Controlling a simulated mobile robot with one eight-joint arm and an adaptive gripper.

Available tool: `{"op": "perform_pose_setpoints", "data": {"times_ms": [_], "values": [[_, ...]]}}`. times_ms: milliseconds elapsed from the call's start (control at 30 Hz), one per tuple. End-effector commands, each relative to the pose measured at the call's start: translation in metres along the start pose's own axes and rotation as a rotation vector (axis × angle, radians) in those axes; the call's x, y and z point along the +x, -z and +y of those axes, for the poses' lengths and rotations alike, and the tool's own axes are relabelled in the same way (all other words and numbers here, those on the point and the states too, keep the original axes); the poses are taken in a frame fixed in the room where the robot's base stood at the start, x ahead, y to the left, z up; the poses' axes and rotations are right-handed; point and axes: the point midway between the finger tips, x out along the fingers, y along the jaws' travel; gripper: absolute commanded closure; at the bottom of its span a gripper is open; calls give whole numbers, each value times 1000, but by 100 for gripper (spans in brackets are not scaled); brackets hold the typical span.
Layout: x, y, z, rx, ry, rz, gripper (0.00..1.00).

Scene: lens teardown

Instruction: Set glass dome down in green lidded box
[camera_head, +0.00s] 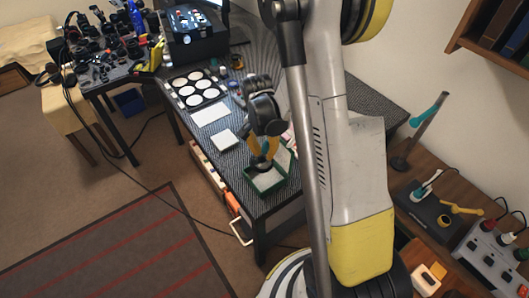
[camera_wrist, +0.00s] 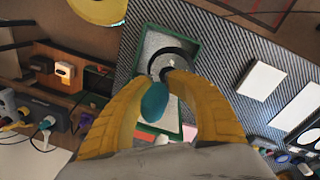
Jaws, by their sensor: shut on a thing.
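The green lidded box (camera_head: 250,190) sits open on the near end of the dark patterned table. Its pale inside and green rim also show in the wrist view (camera_wrist: 197,48). My gripper (camera_head: 262,161) points down over the box, its yellow fingers shut on a round, dark-rimmed piece, which I take to be the glass dome (camera_wrist: 172,52). The fingertips (camera_wrist: 163,76) meet at its near edge. It overlaps the box's pale floor in the wrist view; I cannot tell whether it touches the floor. A teal rounded shape (camera_wrist: 154,102) shows between the fingers. The fingers hide part of the box.
A white pad (camera_head: 224,140), another white sheet (camera_head: 210,115) and a dark tray with pale discs (camera_head: 197,90) lie farther back on the table. A black case (camera_head: 195,35) stands beyond them. A wooden bench with tools (camera_head: 440,200) is at the right.

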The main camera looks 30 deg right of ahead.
Motion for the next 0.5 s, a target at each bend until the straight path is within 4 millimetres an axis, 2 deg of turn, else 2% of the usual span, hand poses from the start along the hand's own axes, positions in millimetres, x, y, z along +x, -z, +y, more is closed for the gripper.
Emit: {"op": "perform_pose_setpoints", "data": {"times_ms": [500], "values": [[17, -2, 4, 0, 0, 0, 100]]}}
